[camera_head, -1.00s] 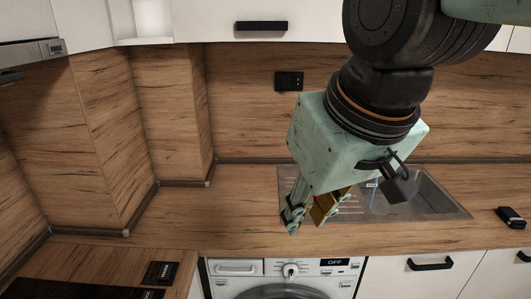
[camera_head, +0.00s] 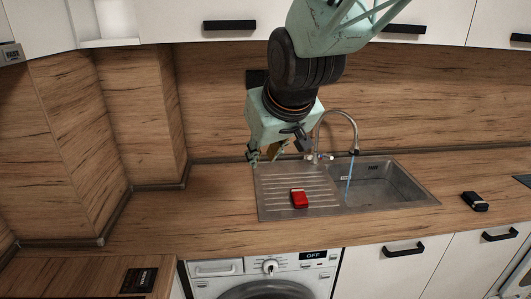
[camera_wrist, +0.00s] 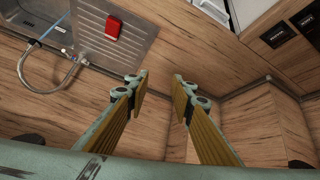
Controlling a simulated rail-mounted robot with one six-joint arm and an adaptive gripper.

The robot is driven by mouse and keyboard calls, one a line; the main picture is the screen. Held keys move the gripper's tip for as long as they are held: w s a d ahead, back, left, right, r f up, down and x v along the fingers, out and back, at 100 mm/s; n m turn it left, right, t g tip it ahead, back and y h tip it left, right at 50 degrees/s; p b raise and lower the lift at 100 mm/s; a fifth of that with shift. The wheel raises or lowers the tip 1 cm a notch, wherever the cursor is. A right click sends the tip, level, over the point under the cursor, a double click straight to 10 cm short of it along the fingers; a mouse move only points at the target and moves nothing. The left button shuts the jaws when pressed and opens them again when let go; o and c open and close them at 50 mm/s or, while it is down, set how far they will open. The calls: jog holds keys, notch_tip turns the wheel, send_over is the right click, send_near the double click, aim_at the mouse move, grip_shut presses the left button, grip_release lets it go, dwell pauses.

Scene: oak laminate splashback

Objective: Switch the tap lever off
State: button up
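The curved metal tap (camera_head: 338,116) stands at the back of the sink, and a blue stream of water (camera_head: 349,175) falls from its spout into the basin. Its small lever (camera_head: 318,158) shows near the tap's base. The tap also shows at the left in the wrist view (camera_wrist: 45,88). My gripper (camera_head: 265,156) is left of the tap, above the back of the counter, apart from the tap and lever. In the wrist view its two fingers (camera_wrist: 160,81) are spread with nothing between them.
A red object (camera_head: 299,198) lies on the sink's ribbed drainboard (camera_head: 272,204). A black object (camera_head: 475,201) lies on the counter right of the sink. The wooden splashback (camera_head: 420,110) rises close behind my gripper. The counter left of the sink is clear.

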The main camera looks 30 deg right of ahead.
jog(key=w+d+f+t+h+p, duration=0.1)
jog(key=w+d+f+t, duration=0.1)
jog(key=w+d+f, duration=0.4)
jog(key=w+d+f+t, duration=0.1)
jog(key=w+d+f, duration=0.1)
jog(key=w+d, duration=0.75)
jog(key=w+d+f+t+h+p, duration=0.15)
jog(key=w+d+f, duration=0.3)
jog(key=w, duration=0.45)
jog(key=d+f+t+h, duration=0.1)
jog(key=d+f, duration=0.4)
jog(key=d, duration=0.1)
jog(key=s+d+f+t+p, duration=0.1)
jog(key=d+f+t, duration=0.1)
jog(key=d+f, duration=0.3)
jog(key=s+d+f+m+t+h, duration=0.1)
jog(key=d+f, duration=0.5)
jog(key=shift+s+d+f+t+h, duration=0.1)
jog(key=shift+d+f+t+h, duration=0.15)
jog(key=shift+d+f+h, duration=0.1)
jog(key=shift+s+d+f, duration=0.25)
jog(key=shift+s+f, duration=0.05)
jog(key=shift+s, duration=0.1)
jog(key=shift+w, duration=0.1)
jog(key=shift+p+x, duration=0.65)
jog(key=shift+x, duration=6.15)
jog(key=shift+r, duration=0.2)
jog(key=shift+c, duration=0.4)
